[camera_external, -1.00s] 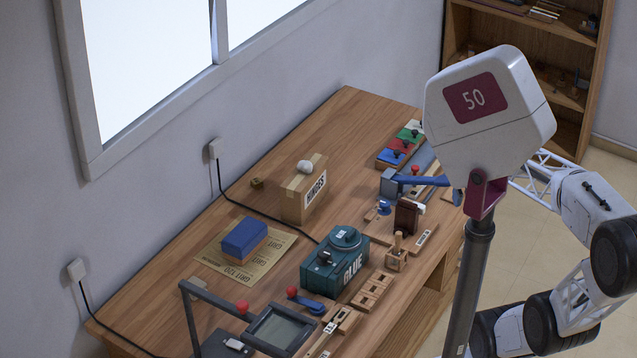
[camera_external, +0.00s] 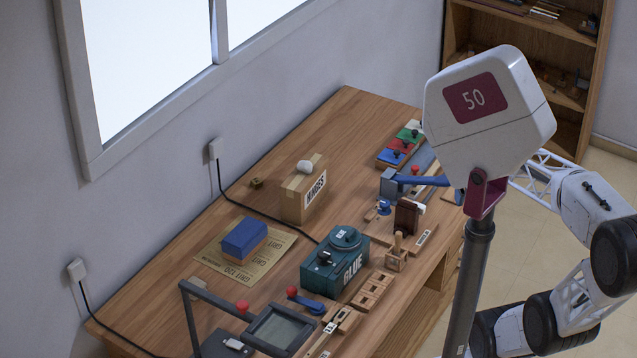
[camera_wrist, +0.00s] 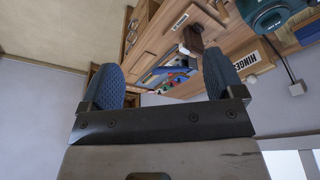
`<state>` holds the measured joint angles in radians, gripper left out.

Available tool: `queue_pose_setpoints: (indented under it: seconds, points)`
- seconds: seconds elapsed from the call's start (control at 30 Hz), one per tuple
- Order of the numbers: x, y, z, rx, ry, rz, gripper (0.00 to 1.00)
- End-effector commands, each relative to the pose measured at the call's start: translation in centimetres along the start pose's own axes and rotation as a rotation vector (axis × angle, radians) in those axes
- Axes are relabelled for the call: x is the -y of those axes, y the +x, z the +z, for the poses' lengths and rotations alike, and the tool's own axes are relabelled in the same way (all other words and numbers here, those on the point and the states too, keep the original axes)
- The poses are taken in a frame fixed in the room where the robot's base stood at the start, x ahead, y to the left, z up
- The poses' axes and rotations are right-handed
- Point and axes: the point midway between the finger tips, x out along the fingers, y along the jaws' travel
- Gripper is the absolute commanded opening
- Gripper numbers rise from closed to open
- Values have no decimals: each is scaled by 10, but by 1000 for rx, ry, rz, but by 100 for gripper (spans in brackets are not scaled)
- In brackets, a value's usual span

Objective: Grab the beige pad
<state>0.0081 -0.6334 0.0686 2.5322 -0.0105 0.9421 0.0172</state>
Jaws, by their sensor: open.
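I cannot tell for sure which thing is the beige pad. A blue block with a tan lower layer (camera_external: 243,240) lies on the brown grit paper (camera_external: 213,262) at the left of the bench. A small beige piece (camera_external: 197,282) lies near it by the bench's left edge, and a pale rounded lump (camera_external: 305,167) sits on the HINGES box. My gripper (camera_wrist: 163,80) shows in the wrist view with its two blue textured fingers wide apart and nothing between them. In the external view it is mostly hidden behind the white arm housing, on the right and well away from the block.
The HINGES box (camera_external: 304,198) and teal GLUE tin (camera_external: 334,263) stand mid-bench. A dark framed device (camera_external: 278,330) is at the front. Wooden fixtures and coloured blocks line the right side. A black cable runs along the wall side. The far left bench is clear.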

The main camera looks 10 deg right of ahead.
Motion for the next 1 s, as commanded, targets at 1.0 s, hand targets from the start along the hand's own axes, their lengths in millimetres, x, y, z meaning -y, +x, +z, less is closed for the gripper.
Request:
queue_pose_setpoints:
  seconds: [1.0]
  points:
    - [99, 14, -117, 46, -507, -56, 87]
